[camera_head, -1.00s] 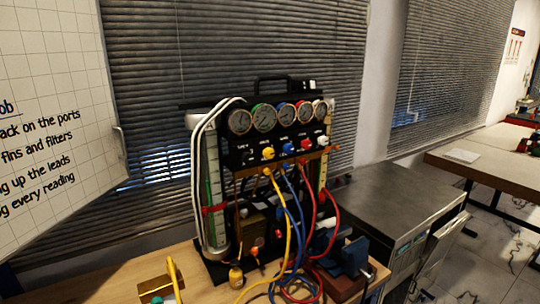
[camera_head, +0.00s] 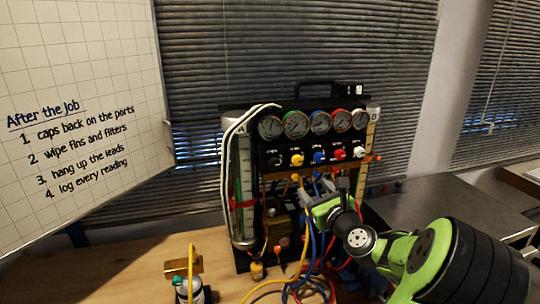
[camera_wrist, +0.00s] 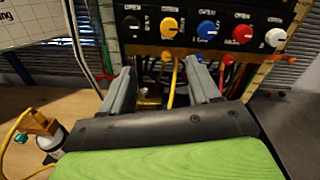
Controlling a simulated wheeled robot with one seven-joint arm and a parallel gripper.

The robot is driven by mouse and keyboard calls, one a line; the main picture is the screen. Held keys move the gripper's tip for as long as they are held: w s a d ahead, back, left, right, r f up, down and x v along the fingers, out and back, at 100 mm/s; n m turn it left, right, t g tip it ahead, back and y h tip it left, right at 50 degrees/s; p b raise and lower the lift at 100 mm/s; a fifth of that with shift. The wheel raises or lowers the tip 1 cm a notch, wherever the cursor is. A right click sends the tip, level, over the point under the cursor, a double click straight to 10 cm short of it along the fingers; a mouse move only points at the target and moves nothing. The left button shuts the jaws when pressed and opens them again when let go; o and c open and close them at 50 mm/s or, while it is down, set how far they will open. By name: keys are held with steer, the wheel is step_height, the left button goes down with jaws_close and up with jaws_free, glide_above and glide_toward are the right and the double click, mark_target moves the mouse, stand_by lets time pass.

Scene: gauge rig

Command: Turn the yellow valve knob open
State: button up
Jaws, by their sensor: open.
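The yellow valve knob (camera_head: 297,159) sits in the row of knobs on the black gauge rig's front panel, between a black knob and a blue knob (camera_head: 319,157). In the wrist view the yellow knob (camera_wrist: 169,27) is above and beyond my fingertips, under an "OPEN" label. My gripper (camera_wrist: 160,75) is open, with its two grey fingers apart and a yellow hose showing between them. In the head view my gripper (camera_head: 325,190) is below and to the right of the yellow knob, in front of the hoses. It does not touch the knob.
Round gauges (camera_head: 297,124) sit above the knobs. Red (camera_head: 340,154) and white (camera_head: 359,152) knobs are at the right. Yellow, blue and red hoses hang below onto the wooden bench (camera_head: 150,275). A small bottle with a brass fitting (camera_head: 190,285) stands at front left.

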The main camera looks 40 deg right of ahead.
mark_target(298, 162)
steer(key=shift+m+h, duration=0.4)
steer(key=shift+m, duration=0.2)
steer(key=x, duration=0.5)
steer(key=p+x, duration=0.1)
steer(key=x, duration=0.4)
steer(key=d+x, duration=0.1)
steer(key=x, duration=0.4)
steer(key=shift+s+d+r+p, duration=0.1)
steer(key=shift+d+r+p, duration=0.05)
steer(key=shift+r+p, duration=0.2)
steer(key=c, duration=1)
steer(key=shift+c, duration=0.2)
